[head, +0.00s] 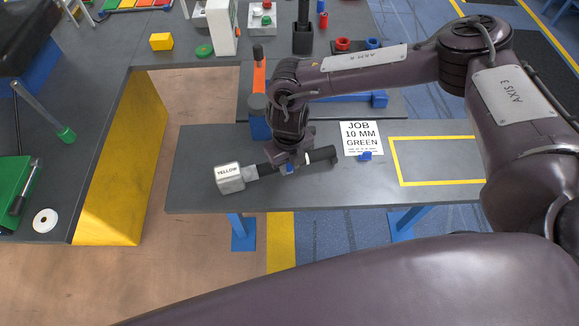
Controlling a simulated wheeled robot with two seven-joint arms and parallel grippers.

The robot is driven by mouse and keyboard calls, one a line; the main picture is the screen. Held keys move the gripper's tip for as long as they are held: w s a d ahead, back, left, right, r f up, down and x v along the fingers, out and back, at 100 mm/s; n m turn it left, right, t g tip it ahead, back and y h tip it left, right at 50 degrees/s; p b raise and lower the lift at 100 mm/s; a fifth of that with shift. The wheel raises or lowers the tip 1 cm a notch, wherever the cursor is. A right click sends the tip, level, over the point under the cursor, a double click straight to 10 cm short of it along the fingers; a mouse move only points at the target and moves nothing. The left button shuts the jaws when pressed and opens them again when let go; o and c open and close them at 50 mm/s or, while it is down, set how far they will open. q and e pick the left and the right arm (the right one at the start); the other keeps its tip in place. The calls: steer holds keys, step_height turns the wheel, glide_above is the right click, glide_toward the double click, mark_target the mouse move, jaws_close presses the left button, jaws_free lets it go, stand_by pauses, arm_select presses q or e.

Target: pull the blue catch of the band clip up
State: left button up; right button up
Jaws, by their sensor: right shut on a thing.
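My right gripper (290,163) is over the grey bench, pointing down at a dark bar (322,155) that lies across the bench top. A small bit of blue, which looks like the blue catch (290,169), shows at its fingertips. The gripper is shut on it; the fingers hide most of the catch and the middle of the bar. A pale block marked YELLOW (229,178) is at the bar's left end. I cannot tell how far up the catch stands. My left gripper is not in view.
A white card reading JOB 10 MM GREEN (360,138) stands right of the bar, with a blue piece at its foot. A yellow-outlined area (440,183) on the grey bench (420,200) is empty. A dark table (50,130) with a yellow side panel (125,165) stands left.

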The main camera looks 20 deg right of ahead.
steer(key=shift+r+p, duration=0.7)
steer(key=shift+r, duration=0.3)
stand_by(0.3)
steer(key=o, duration=0.9)
step_height(320, 180, up, 7)
steer(key=p, duration=0.5)
stand_by(0.6)
